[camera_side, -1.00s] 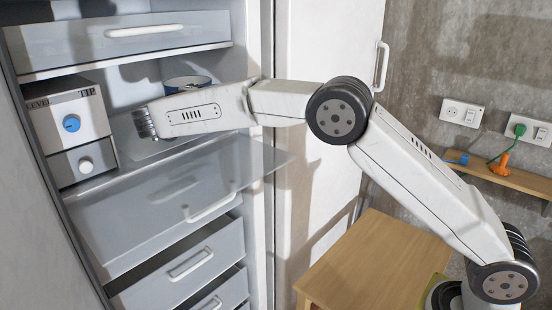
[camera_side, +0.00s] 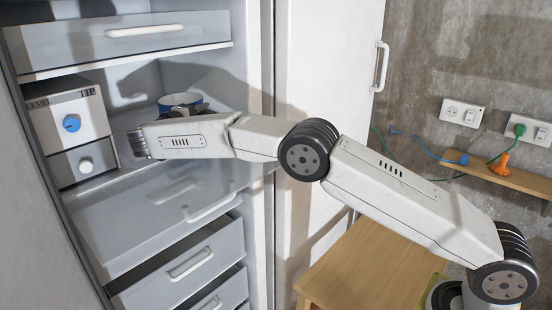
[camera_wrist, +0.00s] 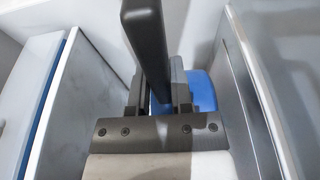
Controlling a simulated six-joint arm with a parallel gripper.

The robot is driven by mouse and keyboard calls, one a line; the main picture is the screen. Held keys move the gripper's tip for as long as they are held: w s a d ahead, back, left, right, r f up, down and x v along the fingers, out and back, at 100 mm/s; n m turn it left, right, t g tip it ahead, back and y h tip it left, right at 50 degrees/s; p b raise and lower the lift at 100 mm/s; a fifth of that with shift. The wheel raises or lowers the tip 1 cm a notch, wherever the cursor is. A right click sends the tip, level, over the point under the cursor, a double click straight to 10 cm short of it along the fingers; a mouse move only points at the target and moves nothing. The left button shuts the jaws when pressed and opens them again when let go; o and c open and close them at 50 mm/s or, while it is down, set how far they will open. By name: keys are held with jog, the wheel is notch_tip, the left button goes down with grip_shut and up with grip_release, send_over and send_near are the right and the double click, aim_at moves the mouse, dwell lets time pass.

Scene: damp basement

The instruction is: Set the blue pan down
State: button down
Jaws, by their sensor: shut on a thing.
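The blue pan (camera_side: 170,103) is inside the open fridge in the side view, behind my forearm, with its lower part hidden. In the wrist view part of its blue body (camera_wrist: 202,92) shows beyond my fingers. My gripper (camera_wrist: 160,88) is shut on the pan's long dark handle (camera_wrist: 143,35), which runs up toward the camera. In the side view my arm mostly hides the gripper. I cannot tell whether the pan's base touches the surface below it.
A white control box (camera_side: 70,125) with a blue knob stands left in the fridge. A drawer (camera_side: 120,38) is above, and open drawers (camera_side: 190,262) are below. The fridge door (camera_side: 325,100) stands at right. A wooden table (camera_side: 375,265) and a wall shelf (camera_side: 510,178) lie further right.

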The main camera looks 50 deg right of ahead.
jog(key=shift+w+f, duration=0.2)
jog(key=shift+f, duration=1.45)
jog(key=shift+f, duration=0.15)
jog(key=c, duration=0.5)
grip_release()
jog(key=shift+f, duration=0.1)
jog(key=shift+a, duration=0.1)
jog(key=shift+v, duration=3.7)
jog(key=shift+s, duration=0.1)
